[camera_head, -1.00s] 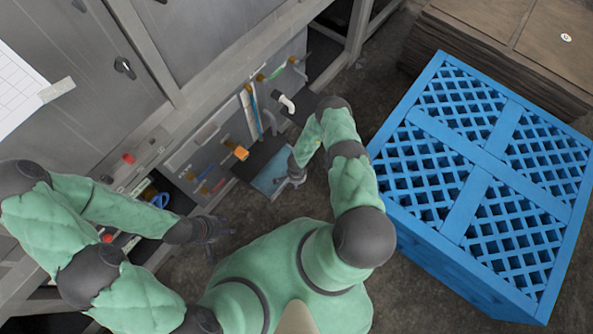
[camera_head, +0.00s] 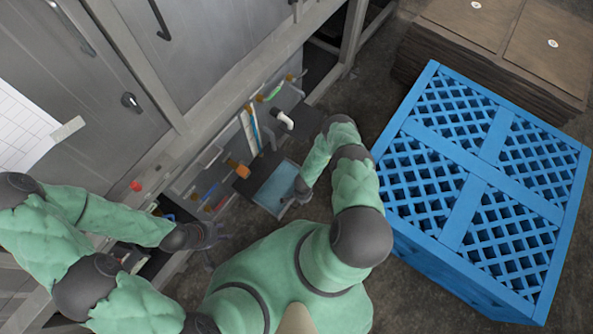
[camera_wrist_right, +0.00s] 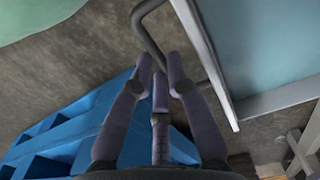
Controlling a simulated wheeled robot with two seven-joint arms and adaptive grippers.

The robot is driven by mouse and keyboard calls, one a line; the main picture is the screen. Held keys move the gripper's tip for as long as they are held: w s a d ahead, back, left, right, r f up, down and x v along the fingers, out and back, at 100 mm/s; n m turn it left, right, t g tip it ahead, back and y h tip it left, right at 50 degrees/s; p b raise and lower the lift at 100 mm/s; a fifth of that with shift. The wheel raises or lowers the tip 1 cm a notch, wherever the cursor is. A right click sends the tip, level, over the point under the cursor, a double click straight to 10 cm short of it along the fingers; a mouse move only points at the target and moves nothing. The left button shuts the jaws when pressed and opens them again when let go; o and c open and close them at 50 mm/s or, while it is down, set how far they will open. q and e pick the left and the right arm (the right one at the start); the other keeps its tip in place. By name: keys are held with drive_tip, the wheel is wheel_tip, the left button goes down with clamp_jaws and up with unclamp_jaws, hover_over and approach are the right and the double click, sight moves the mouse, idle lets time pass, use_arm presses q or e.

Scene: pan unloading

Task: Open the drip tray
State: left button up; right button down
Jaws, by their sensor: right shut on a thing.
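The drip tray (camera_head: 270,192), a shallow tray with a blue-grey inside and a light rim, sticks out low from the front of the machine. Its side and rim fill the right of the right wrist view (camera_wrist_right: 232,112). A dark bent handle bar (camera_wrist_right: 148,32) is at its edge. My right gripper (camera_head: 290,207) is at the tray's outer edge. In the wrist view its fingers (camera_wrist_right: 162,72) are closed around the bar. My left gripper (camera_head: 214,245) hangs empty left of the tray, its dark fingers spread. The tray's rear end is hidden under the machine.
A large blue lattice crate (camera_head: 480,190) stands close on the right. Stacked brown boards (camera_head: 500,45) are behind it. A white pipe (camera_head: 284,120) and an orange part (camera_head: 239,169) are on the machine front above the tray. Bare dark floor lies between machine and crate.

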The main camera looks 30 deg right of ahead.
use_arm(q)
drive_tip(key=shift+w+r, duration=0.15)
drive_tip(key=shift+r, duration=0.15)
use_arm(e)
drive_tip(key=shift+s+d, duration=0.3)
drive_tip(key=shift+s, duration=0.3)
drive_tip(key=shift+s+d, duration=0.3)
drive_tip(key=shift+s, duration=0.25)
drive_tip(key=c, duration=1.5)
unclamp_jaws()
drive_tip(key=shift+r, duration=0.1)
wheel_tip(320, 180, up, 12)
drive_tip(key=shift+f, duration=0.15)
